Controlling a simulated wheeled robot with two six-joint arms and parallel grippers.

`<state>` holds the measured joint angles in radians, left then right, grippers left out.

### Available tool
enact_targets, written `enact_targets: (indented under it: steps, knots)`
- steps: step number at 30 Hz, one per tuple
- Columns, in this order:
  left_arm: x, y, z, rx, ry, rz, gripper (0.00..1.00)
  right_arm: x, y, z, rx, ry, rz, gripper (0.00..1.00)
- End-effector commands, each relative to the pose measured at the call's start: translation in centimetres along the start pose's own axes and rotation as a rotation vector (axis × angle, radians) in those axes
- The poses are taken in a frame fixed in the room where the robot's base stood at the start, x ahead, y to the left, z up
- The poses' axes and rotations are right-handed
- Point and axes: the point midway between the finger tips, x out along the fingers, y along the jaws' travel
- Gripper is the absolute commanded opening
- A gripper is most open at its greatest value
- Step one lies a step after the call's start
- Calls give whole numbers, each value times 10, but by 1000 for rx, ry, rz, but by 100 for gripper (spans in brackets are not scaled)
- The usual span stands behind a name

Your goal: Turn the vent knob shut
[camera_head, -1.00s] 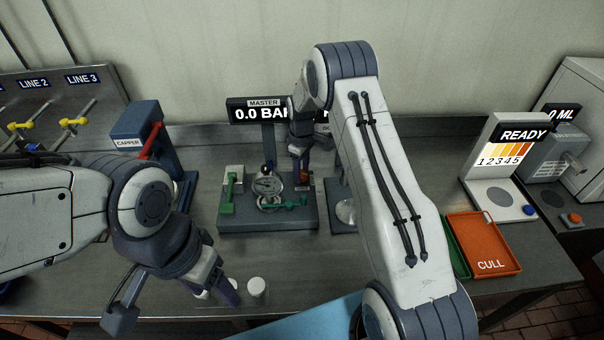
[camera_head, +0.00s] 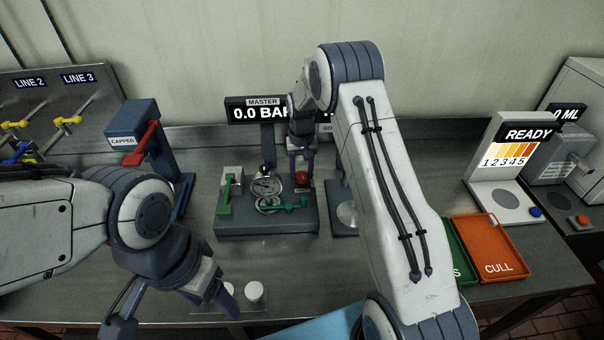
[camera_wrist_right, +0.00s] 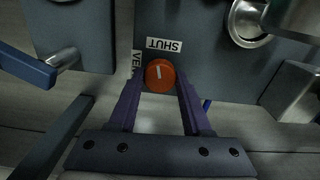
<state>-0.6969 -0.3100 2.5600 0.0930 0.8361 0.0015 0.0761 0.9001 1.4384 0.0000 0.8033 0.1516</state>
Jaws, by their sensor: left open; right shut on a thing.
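The vent knob (camera_wrist_right: 160,75) is a round orange-red knob with a white line, on the dark plate below my right wrist camera. Its line points up in that view, toward the SHUT label (camera_wrist_right: 163,45); a partly covered VENT label (camera_wrist_right: 137,64) is beside it. My right gripper (camera_wrist_right: 160,90) is shut on the knob, one finger on each side. In the head view the knob (camera_head: 302,178) shows just below my right gripper (camera_head: 300,164). My left gripper (camera_head: 176,309) is open and empty near the table's front edge, beside white caps (camera_head: 254,291).
The master display (camera_head: 262,112) behind reads 0.0 BAR. The capper (camera_head: 135,135) stands left; green and orange CULL trays (camera_head: 490,240) lie right.

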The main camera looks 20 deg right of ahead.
Motion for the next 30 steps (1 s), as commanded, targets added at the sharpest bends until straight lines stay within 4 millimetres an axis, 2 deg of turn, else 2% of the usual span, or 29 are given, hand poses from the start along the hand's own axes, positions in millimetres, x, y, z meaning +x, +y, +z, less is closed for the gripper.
enact_targets:
  steps: [12, 30]
  knots:
    - [5, 0, 0, 0, 0, 0, 65, -1, 0, 0, 239, 2, 0, 0]
    - [6, 0, 0, 0, 0, 0, 65, -1, 0, -1, 295, 2, -1, 0]
